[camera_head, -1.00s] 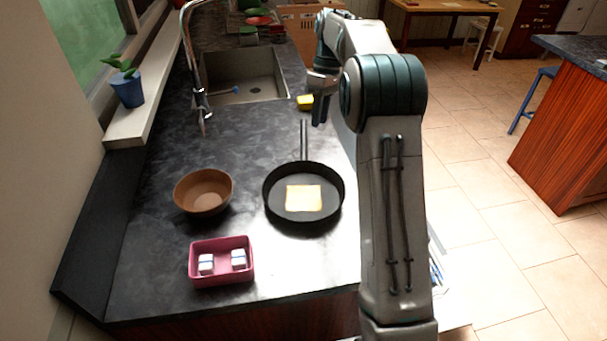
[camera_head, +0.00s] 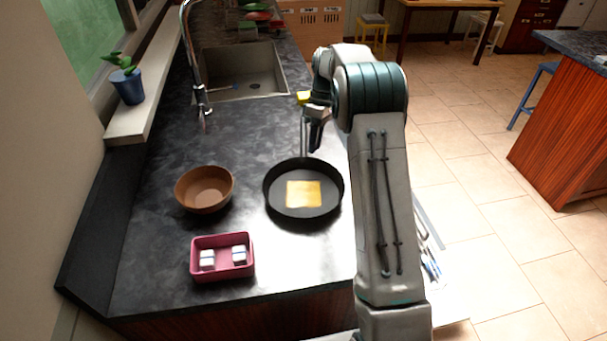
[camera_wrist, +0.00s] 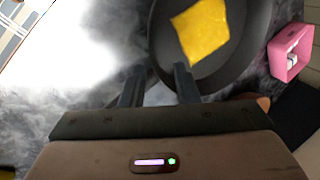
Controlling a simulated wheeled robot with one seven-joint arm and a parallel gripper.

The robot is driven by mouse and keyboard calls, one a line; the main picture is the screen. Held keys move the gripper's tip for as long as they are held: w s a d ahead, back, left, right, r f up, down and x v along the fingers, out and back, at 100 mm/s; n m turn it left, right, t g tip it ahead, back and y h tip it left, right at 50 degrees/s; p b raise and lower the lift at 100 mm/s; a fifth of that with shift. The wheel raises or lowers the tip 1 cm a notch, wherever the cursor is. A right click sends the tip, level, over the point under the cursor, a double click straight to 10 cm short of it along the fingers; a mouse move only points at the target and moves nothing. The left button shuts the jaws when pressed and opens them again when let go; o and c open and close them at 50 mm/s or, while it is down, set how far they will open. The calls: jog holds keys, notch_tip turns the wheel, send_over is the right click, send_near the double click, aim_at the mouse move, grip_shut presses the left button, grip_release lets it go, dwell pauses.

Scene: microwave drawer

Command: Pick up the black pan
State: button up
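The black pan (camera_head: 275,196) lies flat on the dark counter, with a yellow square slice (camera_head: 304,194) in it. Its handle (camera_head: 303,138) points away toward the sink. My gripper (camera_head: 314,147) is over the handle end of the pan, just right of the handle and partly in front of it. In the wrist view, the pan (camera_wrist: 236,62) with the slice (camera_wrist: 201,29) is beyond my fingertips (camera_wrist: 157,78). The two fingers are apart with nothing clearly held between them. The handle cannot be made out there, so contact with it cannot be told.
A brown bowl (camera_head: 204,204) stands left of the pan. A pink tray (camera_head: 222,275) with two small white items sits at front left. The sink (camera_head: 238,72) and faucet (camera_head: 190,60) are behind. A yellow object (camera_head: 303,97) lies near the sink's front right corner.

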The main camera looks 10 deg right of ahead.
aim_at(304, 162)
jog(key=shift+p+x, duration=0.85)
jog(key=shift+x, duration=2)
jog(key=shift+w+d, duration=0.1)
jog(key=shift+d, duration=0.05)
grip_shut()
jog(key=shift+r, duration=0.1)
